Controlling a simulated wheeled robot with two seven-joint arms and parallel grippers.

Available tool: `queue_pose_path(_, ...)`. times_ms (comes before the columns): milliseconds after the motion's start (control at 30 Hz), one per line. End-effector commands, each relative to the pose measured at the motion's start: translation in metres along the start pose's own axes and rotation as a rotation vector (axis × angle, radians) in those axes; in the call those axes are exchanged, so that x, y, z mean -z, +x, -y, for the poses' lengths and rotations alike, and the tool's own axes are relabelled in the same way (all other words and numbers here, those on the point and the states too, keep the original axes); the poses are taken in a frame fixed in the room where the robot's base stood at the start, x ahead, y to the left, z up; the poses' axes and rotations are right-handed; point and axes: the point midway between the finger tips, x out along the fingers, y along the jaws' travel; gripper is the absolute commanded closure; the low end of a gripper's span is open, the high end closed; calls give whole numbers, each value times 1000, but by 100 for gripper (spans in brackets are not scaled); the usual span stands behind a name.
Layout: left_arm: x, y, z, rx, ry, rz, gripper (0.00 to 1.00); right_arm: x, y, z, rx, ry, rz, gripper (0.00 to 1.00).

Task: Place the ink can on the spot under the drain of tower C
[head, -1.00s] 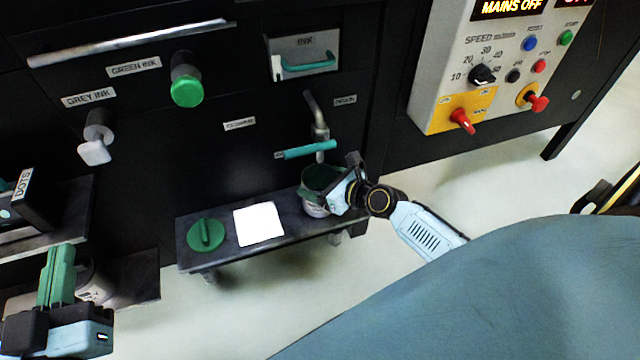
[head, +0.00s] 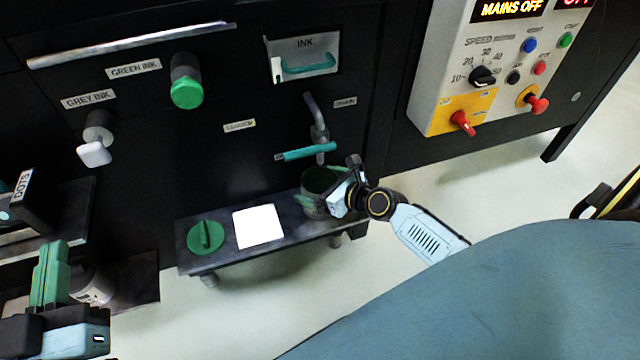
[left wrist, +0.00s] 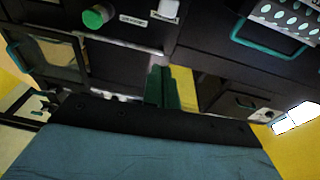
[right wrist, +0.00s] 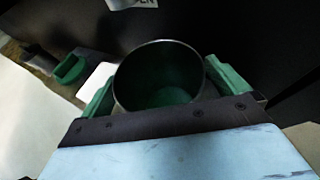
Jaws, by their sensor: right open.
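The ink can (head: 318,181), dark with a green inside, stands upright at the right end of a low dark shelf (head: 225,262), below the drain tap (head: 319,135) with its teal handle. Its open mouth also shows in the right wrist view (right wrist: 160,80). My right gripper (head: 322,188) is open, with a green finger on each side of the can; contact cannot be told. The spot under the can is hidden. My left gripper (head: 48,275) is at the lower left, its green fingers (left wrist: 170,88) together and empty, away from the can.
On the shelf lie a green round lid (head: 206,238) and a white square (head: 258,226). Another can (head: 90,284) stands behind my left gripper. Green (head: 186,92) and white (head: 94,153) knobs stick out from the black panel. A control box (head: 500,75) is at the upper right.

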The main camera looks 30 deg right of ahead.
Motion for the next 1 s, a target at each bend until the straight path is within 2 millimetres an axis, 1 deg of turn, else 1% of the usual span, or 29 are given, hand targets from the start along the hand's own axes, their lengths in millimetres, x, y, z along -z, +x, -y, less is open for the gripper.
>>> queue_pose_path(167, -1, 0, 0, 0, 0, 14, 100, -2, -1, 0, 0, 0, 0, 1)
queue_pose_path(233, -7, 0, 2, 3, 2, 54, 100, -4, -2, 0, 0, -1, 0, 1)
queue_pose_path(367, -24, -3, 5, 13, 6, 167, 100, -3, -15, 0, 0, -1, -2, 1)
queue_pose_path(567, -58, -17, 13, 32, 11, 388, 100, -4, -40, 0, 0, 0, -2, 1)
queue_pose_path(700, -80, -32, 18, 46, 12, 544, 100, -4, -59, 0, 0, 0, -2, 1)
queue_pose_path(900, -105, -57, 24, 64, 12, 747, 100, -3, -90, 0, -1, 0, -3, 1)
queue_pose_path(1000, -113, -67, 26, 71, 10, 815, 100, -2, -104, 0, 0, 0, -3, 1)
